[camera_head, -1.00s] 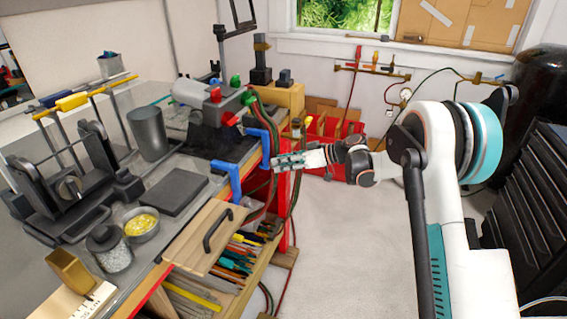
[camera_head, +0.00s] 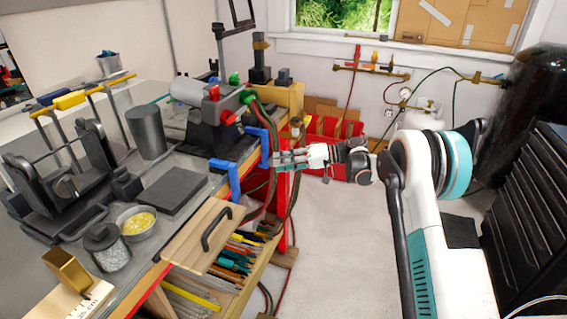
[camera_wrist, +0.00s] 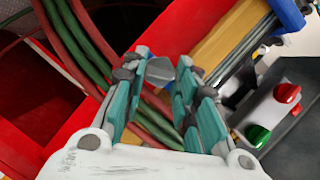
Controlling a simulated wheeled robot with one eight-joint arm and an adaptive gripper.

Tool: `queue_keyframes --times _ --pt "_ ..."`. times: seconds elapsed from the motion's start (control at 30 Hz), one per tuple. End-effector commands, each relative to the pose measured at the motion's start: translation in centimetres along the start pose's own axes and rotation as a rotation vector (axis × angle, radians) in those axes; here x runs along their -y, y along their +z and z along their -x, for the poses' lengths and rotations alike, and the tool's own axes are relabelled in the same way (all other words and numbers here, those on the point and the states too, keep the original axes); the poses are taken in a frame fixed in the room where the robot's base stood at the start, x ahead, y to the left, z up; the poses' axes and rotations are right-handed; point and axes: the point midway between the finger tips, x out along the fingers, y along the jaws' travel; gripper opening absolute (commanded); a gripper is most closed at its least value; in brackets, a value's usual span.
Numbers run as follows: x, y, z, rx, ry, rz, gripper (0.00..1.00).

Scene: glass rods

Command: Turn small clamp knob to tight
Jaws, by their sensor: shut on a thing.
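A blue clamp (camera_head: 265,148) is fixed at the bench edge, with its blue lower part reaching toward the front. A small grey knob (camera_wrist: 160,71) sits between my fingertips in the wrist view. My gripper (camera_head: 279,160) is beside the blue clamp at the bench edge, reaching in from the right. In the wrist view my gripper (camera_wrist: 162,68) has its teal-padded fingers closed on the grey knob. The knob is too small and covered to make out in the head view. How tight it is cannot be told.
Red and green hoses (camera_wrist: 95,35) run close beside and below my fingers. A torch with a red knob (camera_wrist: 287,92) and a green knob (camera_wrist: 257,135) stands on the bench. The floor (camera_head: 340,240) is clear.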

Motion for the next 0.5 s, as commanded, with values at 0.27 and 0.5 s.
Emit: queue_keyframes --times 0.27,0.5 --pt "0.04 -0.1 -0.18 -0.001 -0.014 -0.032 0.04" --pt "0.05 -0.1 -0.19 -0.001 -0.015 -0.033 0.04"
